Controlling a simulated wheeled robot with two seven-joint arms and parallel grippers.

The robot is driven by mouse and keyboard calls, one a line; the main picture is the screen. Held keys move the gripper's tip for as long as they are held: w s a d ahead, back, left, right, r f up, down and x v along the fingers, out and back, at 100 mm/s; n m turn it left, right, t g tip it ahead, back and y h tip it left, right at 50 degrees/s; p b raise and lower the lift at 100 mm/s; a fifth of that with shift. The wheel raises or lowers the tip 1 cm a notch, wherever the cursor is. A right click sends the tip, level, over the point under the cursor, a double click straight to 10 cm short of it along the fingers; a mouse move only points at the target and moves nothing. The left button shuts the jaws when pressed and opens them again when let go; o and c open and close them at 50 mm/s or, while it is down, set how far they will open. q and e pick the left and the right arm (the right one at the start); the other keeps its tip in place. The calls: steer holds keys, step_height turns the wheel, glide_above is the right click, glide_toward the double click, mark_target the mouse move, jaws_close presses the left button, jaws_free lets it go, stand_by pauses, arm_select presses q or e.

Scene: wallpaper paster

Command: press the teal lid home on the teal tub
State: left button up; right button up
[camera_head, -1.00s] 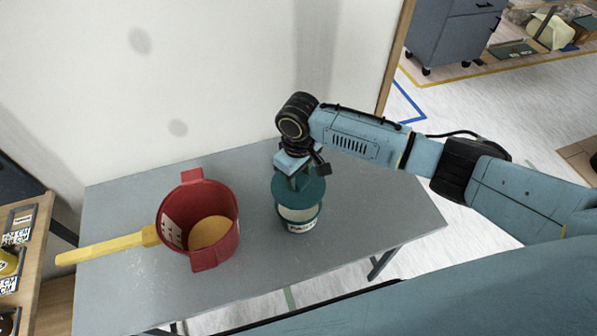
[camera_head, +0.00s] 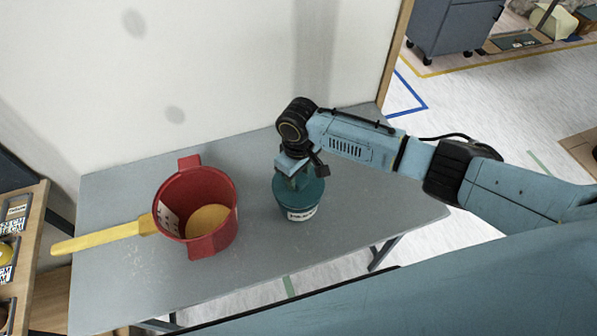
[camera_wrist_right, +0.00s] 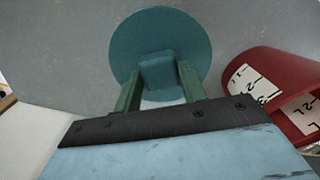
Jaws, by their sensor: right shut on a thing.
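The teal tub (camera_head: 301,214), with a white label, stands upright on the grey table in the head view. The round teal lid (camera_head: 313,190) lies flat over its mouth, with no clear gap showing at the rim. Whether the lid is fully seated I cannot tell. My right gripper (camera_head: 296,178) is above the lid, pointing down. In the wrist view its green fingers (camera_wrist_right: 160,72) are shut on the lid's square knob (camera_wrist_right: 157,72), and the lid disc (camera_wrist_right: 195,38) spreads beyond them, hiding most of the tub. My left gripper is not in view.
A red pot (camera_head: 226,190) with a yellow handle (camera_head: 104,236) stands left of the tub on the grey table (camera_head: 255,255). It also shows in the wrist view (camera_wrist_right: 285,70). A white wall (camera_head: 220,70) rises behind. The table right of the tub is bare.

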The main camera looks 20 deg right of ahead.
mark_target(298, 178)
steer(key=shift+p, duration=0.5)
stand_by(0.9)
steer(key=shift+r, duration=0.1)
steer(key=shift+p, duration=0.6)
stand_by(0.4)
steer(key=shift+f+b, duration=0.75)
steer(key=shift+f, duration=0.45)
steer(key=o, duration=1)
steer(key=shift+o, duration=0.2)
steer(key=shift+r, duration=0.1)
step_height(298, 178, up, 13)
steer(key=shift+p, duration=0.45)
